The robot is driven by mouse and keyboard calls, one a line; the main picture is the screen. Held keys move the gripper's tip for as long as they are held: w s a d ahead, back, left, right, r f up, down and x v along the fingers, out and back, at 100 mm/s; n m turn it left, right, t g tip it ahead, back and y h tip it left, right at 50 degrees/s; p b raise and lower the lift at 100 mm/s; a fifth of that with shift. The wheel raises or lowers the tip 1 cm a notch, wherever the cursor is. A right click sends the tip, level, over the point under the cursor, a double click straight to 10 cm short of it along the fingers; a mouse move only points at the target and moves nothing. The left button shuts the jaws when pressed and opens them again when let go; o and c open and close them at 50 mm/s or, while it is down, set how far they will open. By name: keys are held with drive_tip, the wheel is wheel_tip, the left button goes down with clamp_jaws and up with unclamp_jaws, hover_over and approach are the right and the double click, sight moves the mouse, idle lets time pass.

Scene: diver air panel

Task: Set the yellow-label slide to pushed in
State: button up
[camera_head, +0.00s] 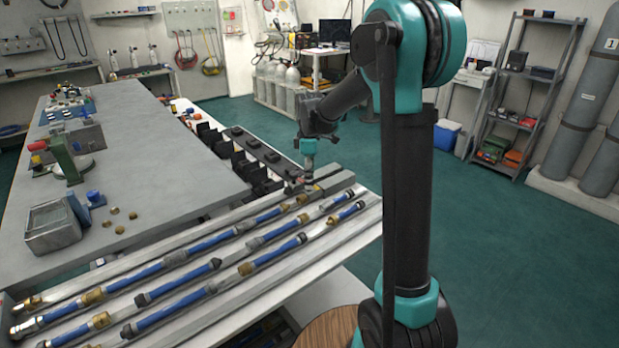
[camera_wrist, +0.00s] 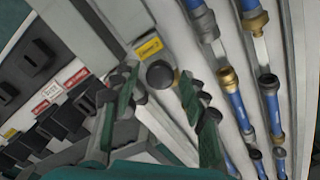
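In the wrist view a yellow label (camera_wrist: 149,48) sits on a grey rail, and a round black knob (camera_wrist: 160,74) stands just below it; I take this as the yellow-label slide. My gripper (camera_wrist: 158,84) is open, with one green-and-black finger on each side of the knob. I cannot tell whether either finger touches it, nor how far in the slide is. In the head view my gripper (camera_head: 303,180) is low over the far end of the rack, beside a grey block (camera_head: 333,177). The knob is too small to make out there.
Blue hoses with brass and dark fittings (camera_head: 190,273) lie in rows on the rack, close to one finger. Black blocks (camera_wrist: 40,55) and red labels (camera_wrist: 75,77) line the other side. A grey workbench (camera_head: 150,165) stands left; green floor (camera_head: 520,240) is open right.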

clamp_jaws()
drive_tip(key=s+a, duration=0.2)
drive_tip(key=a, duration=0.1)
drive_tip(key=s+a, duration=0.1)
drive_tip(key=shift+a, duration=0.35)
drive_tip(key=shift+o, duration=1.3)
unclamp_jaws()
drive_tip(key=shift+r, duration=0.15)
wheel_tip(320, 180, up, 12)
drive_tip(key=shift+s, duration=0.15)
